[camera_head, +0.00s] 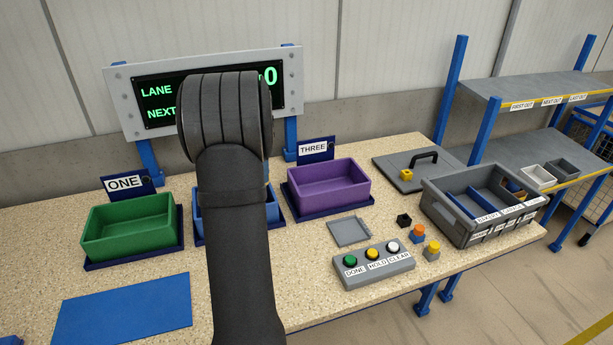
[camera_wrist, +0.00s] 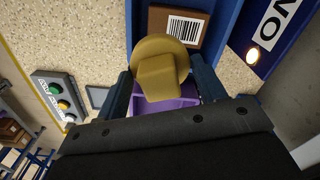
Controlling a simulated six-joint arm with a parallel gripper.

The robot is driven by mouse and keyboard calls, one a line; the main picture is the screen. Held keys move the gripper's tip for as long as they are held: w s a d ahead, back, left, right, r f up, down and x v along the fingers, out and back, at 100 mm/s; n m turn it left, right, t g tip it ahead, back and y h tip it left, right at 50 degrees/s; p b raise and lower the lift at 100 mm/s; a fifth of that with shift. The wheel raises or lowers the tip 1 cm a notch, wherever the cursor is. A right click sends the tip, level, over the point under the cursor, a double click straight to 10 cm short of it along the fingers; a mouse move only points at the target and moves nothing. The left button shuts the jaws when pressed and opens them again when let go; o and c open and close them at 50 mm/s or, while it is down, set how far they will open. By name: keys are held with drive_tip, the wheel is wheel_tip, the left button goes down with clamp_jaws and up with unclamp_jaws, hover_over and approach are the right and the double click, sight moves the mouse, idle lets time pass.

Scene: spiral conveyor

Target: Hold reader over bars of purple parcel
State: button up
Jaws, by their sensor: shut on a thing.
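In the wrist view, my gripper (camera_wrist: 166,92) is shut on a mustard-yellow tool with a round head and blocky body, apparently the reader (camera_wrist: 160,70). Beyond its head is a brown surface with a white barcode label (camera_wrist: 185,27), partly covered by the reader. A purple piece (camera_wrist: 165,104) shows below the reader between the fingers; I cannot tell whether it is a parcel or a bin. In the head view my arm hides the gripper and reader, and no purple parcel can be made out there.
Green bin (camera_head: 130,226), blue bin (camera_head: 275,208) and purple bin (camera_head: 329,184) line the table, the blue one partly behind my arm. A blue mat (camera_head: 125,310) lies front left.

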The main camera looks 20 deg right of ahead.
drive_tip(key=w+a+n, duration=0.1)
drive_tip(key=w+a, duration=0.3)
drive_tip(key=a, duration=0.9)
drive_tip(key=shift+s+d+f, duration=0.1)
drive_tip(key=shift+f, duration=3.25)
wheel_tip(320, 180, up, 7)
drive_tip(key=shift+o, duration=1.2)
drive_tip(key=shift+c, duration=1.2)
